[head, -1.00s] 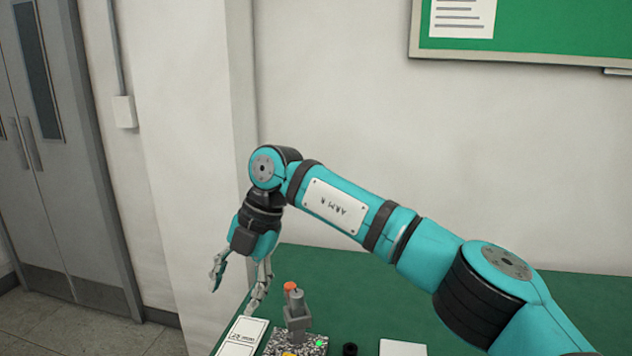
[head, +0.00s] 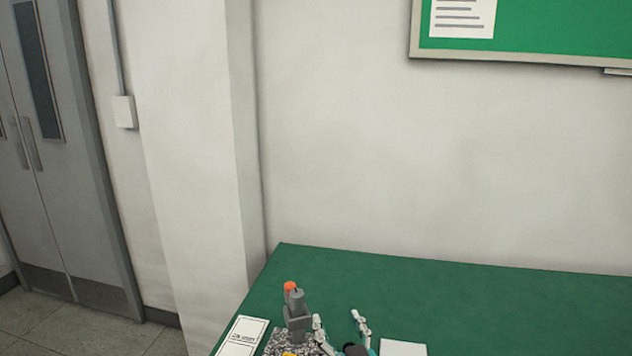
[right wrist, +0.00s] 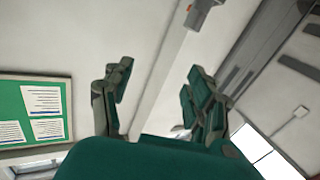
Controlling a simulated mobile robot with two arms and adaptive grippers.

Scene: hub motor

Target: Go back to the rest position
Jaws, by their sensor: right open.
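My right gripper (head: 338,318) is low in the head view, at the table's near side, with its two fingers apart and nothing between them. In the right wrist view the fingers (right wrist: 158,78) stand apart, with wall behind the gap. A grey upright fixture (head: 298,322) with an orange top (head: 290,286) stands just left of the right gripper in the head view. It sits on a speckled base (head: 278,341), partly cut off by the frame's lower edge. My left gripper is in neither view.
The green table (head: 460,295) is clear behind and right of the gripper. A white card (head: 402,347) lies to the right and a printed sheet (head: 243,336) to the left. A wall and green board (head: 550,25) are behind; grey doors (head: 50,150) are at left.

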